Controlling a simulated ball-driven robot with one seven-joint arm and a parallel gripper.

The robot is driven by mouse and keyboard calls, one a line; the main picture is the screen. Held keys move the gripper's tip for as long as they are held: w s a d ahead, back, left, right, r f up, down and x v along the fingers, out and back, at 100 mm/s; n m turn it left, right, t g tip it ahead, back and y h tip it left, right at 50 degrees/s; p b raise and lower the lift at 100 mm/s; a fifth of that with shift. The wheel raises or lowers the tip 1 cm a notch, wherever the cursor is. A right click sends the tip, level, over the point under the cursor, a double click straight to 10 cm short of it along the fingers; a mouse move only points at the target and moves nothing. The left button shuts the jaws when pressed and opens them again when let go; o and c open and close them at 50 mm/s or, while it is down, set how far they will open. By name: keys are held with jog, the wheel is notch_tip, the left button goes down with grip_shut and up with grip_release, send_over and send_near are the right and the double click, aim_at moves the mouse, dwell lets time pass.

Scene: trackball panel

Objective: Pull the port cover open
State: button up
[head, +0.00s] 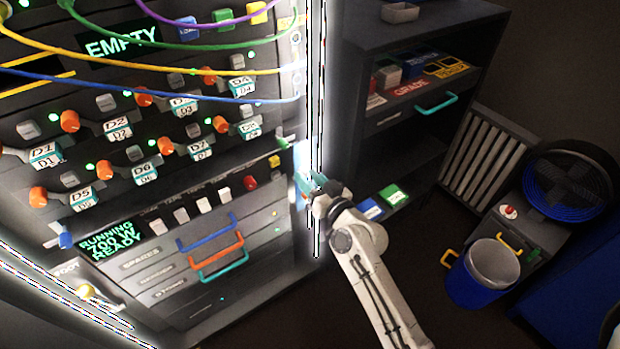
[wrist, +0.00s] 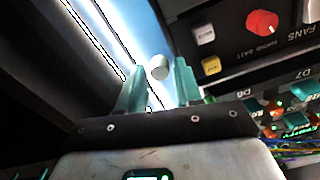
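My gripper (head: 306,178) is at the right edge of the rack, beside a bright vertical light strip. In the wrist view its two teal fingers (wrist: 157,75) are apart. A small pale round knob (wrist: 159,68) shows between the fingertips, with a gap on each side, so it is not gripped. Behind the knob is a pale blue, brightly lit surface (wrist: 140,25), which may be the port cover; no label confirms this. The gripper hides this knob in the head view.
The rack front (head: 150,130) fills the left, with orange knobs, labels and hanging cables. A shelf unit (head: 420,60) stands right of the rack. A blue bin (head: 480,285) stands on the floor.

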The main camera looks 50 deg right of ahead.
grip_shut()
